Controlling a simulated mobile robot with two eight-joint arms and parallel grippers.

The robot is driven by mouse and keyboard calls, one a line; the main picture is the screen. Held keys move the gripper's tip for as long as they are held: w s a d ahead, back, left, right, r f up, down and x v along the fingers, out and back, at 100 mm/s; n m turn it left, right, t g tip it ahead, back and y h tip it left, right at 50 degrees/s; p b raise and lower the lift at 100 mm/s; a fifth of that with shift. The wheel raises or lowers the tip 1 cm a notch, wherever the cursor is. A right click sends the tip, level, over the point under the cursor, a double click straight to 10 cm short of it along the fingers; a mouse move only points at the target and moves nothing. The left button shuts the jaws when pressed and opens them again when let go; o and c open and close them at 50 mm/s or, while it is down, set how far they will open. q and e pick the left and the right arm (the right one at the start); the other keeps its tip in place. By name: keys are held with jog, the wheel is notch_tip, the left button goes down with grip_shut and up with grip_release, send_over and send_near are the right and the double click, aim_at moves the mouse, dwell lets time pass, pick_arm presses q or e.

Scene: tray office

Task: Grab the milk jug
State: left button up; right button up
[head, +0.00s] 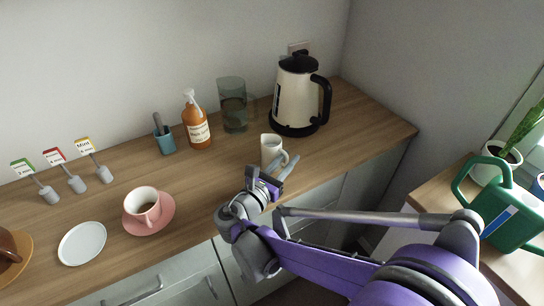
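The milk jug (270,148) is a small white jug standing upright near the front edge of the wooden counter, with its handle towards the right. My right gripper (272,174) is just in front of the jug, on the near side. Its fingers look spread apart, with nothing seen between them. One finger lies close to the jug's handle in the picture; I cannot tell whether it touches. The lower part of the jug is partly hidden by the gripper. My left gripper is not in view.
A cream kettle (298,92) and a glass pitcher (233,104) stand behind the jug. An orange pump bottle (197,128) is further left. A green watering can (512,215) stands at right.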

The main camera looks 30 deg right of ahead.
jog(key=x, duration=0.3)
jog(key=shift+w+d+r, duration=0.1)
jog(key=shift+w, duration=0.05)
jog(key=shift+c, duration=0.3)
grip_shut()
dwell(1.0)
